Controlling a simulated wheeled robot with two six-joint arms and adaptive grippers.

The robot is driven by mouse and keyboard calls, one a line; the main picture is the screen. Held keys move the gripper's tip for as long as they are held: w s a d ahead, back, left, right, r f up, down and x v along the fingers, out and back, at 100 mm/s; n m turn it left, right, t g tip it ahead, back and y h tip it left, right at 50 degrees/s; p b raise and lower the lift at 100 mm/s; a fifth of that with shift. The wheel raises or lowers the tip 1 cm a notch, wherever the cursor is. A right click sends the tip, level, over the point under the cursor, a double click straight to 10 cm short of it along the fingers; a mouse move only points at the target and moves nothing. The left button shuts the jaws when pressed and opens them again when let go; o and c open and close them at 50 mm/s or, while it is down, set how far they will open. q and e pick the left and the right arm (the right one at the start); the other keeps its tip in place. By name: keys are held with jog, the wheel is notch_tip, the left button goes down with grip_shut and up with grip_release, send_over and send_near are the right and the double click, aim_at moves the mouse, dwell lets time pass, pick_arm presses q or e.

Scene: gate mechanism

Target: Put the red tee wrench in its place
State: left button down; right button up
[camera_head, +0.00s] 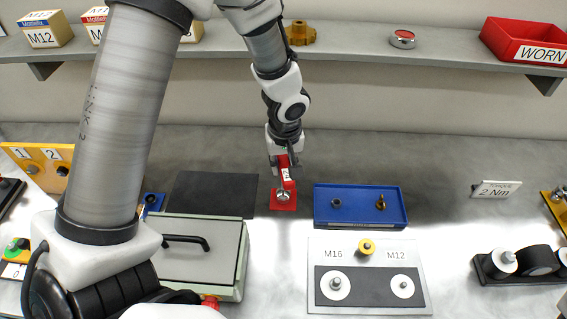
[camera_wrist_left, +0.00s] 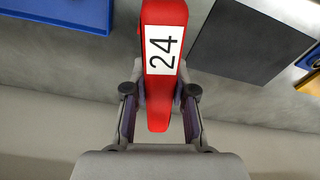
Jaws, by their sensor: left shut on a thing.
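The red tee wrench (camera_head: 287,177) is in my left gripper (camera_head: 284,160), at the back of the table in the head view. Its red body with a white "24" label fills the middle of the left wrist view (camera_wrist_left: 163,70), between the two fingers of my left gripper (camera_wrist_left: 160,100). The gripper is shut on it. A small red square base (camera_head: 283,205) with a silver round piece lies just below the wrench. I cannot tell whether the wrench touches this base. The wrench's far end is hidden. My right gripper is not in view.
A black mat (camera_head: 212,193) lies left of the red base, a blue tray (camera_head: 360,217) with small parts to its right. A grey box (camera_head: 195,262) with a black handle and an M16/M12 plate (camera_head: 420,300) are nearer. A shelf (camera_head: 350,57) holds a red WORN bin (camera_head: 525,40).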

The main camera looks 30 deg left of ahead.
pick_arm(q)
jog(key=shift+f, duration=0.15)
dwell(0.3)
jog(key=c, duration=0.9)
grip_release()
notch_tip(320, 180, up, 7)
jog(key=p, duration=0.5)
jog(key=shift+s+r, duration=0.1)
jog(key=shift+r, duration=0.1)
jog(key=shift+f, duration=0.15)
